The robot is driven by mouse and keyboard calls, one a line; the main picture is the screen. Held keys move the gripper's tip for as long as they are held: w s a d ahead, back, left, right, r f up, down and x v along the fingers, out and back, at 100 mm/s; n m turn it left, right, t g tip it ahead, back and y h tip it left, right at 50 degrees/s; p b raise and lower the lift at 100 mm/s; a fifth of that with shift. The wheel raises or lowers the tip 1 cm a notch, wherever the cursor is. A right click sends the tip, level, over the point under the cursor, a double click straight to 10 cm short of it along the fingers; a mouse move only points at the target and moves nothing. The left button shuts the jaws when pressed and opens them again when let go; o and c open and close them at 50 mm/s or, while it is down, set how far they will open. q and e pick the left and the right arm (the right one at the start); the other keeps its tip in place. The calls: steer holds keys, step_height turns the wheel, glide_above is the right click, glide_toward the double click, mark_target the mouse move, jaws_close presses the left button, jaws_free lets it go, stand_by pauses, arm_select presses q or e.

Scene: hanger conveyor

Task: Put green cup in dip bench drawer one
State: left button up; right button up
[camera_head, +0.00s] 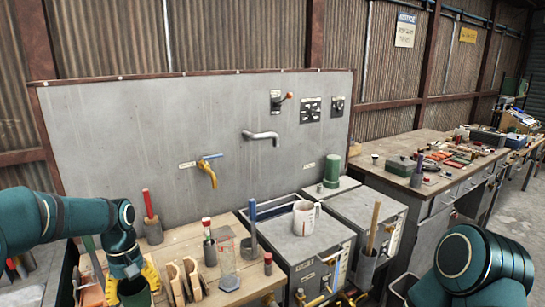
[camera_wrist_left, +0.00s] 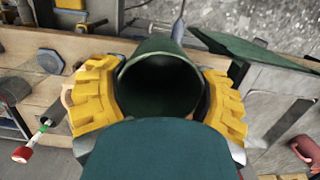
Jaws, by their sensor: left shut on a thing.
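My left gripper (camera_head: 132,284) is low at the left in the head view, beside the front left of the wooden bench. In the left wrist view its yellow fingers (camera_wrist_left: 158,98) are shut on both sides of a dark green cup (camera_wrist_left: 158,46), whose open mouth faces the camera. The cup is mostly hidden in the head view by the gripper. My right arm shows at the lower right of the head view, but its gripper is out of the picture. I cannot make out drawer one of the dip bench in either view.
The wooden bench top (camera_head: 243,292) carries brushes, wooden holders and a glass jar (camera_head: 227,262). Right of it, grey tanks (camera_head: 318,246) bear a white jug (camera_head: 304,218) and a green cylinder (camera_head: 331,171). A long workbench (camera_head: 425,143) with tools stands farther right.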

mark_target(145, 303)
arm_select(q)
steer(key=shift+m, duration=0.6)
steer(key=d+f, duration=0.1)
steer(key=s+d+f, duration=0.1)
steer(key=f+b, duration=0.1)
steer(key=shift+s+d+f, duration=0.3)
steer(key=shift+d+f, duration=0.1)
steer(key=s+d+f+m+y+b, duration=0.1)
steer(key=s+d+f+m+b, duration=0.2)
steer(key=d+f, duration=0.8)
steer(key=s+f+m, duration=0.2)
steer(key=s, duration=0.1)
steer(key=shift+s+d+f, duration=0.2)
steer(key=shift+f, duration=0.2)
arm_select(e)
steer(key=f, duration=0.1)
steer(key=s+f, duration=0.1)
steer(key=f, duration=0.2)
steer(key=shift+s+a, duration=0.15)
steer(key=shift+s, duration=0.1)
